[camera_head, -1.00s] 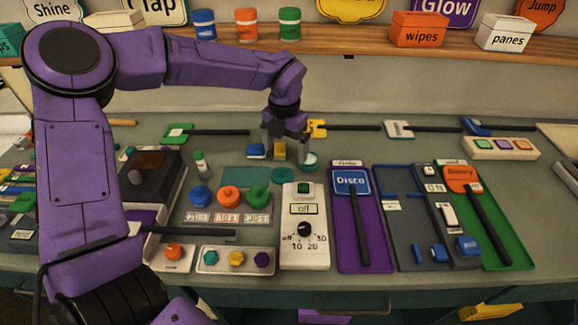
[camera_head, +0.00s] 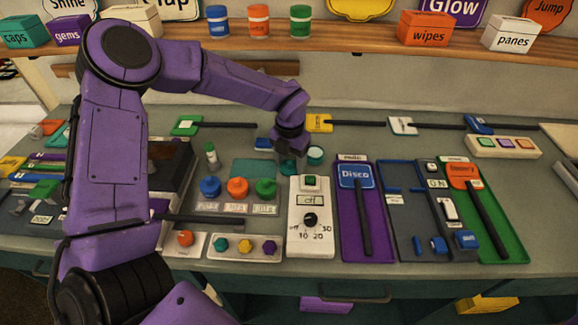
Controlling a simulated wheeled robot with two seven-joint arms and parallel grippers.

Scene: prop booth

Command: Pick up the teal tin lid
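The teal tin lid (camera_head: 288,168) lies on the grey bench, just right of a teal square mat (camera_head: 252,169). My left gripper (camera_head: 290,155) points down directly above and behind the lid, very close to it. Whether it touches the lid I cannot tell. Its fingertips are small and partly merge with the background, so I cannot tell whether they are open or shut. My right gripper is not in view.
A blue block (camera_head: 263,143) sits left of the gripper. Blue, orange (camera_head: 237,187) and green knobs stand in front, with a white dial box (camera_head: 311,220) close to the lid. A purple Disco panel (camera_head: 363,235) lies to the right. A shelf runs behind.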

